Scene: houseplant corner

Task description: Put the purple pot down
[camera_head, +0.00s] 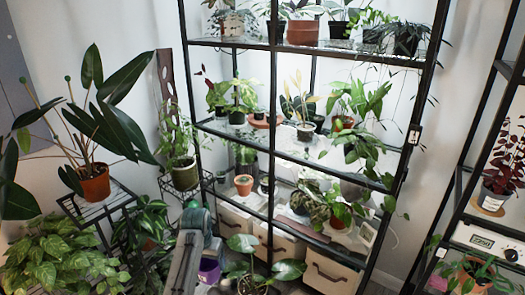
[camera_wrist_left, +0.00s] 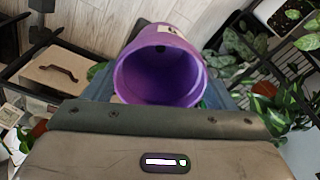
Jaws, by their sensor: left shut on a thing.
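The purple pot (camera_wrist_left: 160,75) fills the middle of the left wrist view, with its round mouth towards the camera. It looks empty inside, and a pale label shows on its outer wall. My left gripper (camera_wrist_left: 158,92) is shut on it, with a grey-blue finger on each side. In the head view the purple pot (camera_head: 208,272) shows low, left of centre, partly hidden by my left gripper (camera_head: 205,250). I cannot tell whether its base touches anything. My right gripper is not in view.
A tall metal shelf (camera_head: 290,45) with glass levels holds several potted plants. Wooden crates (camera_head: 330,272) stand on its bottom level. A dark plant stand (camera_head: 100,200) is at the left, leafy plants crowd the lower left, and wooden floor (camera_wrist_left: 110,25) shows beyond the pot.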

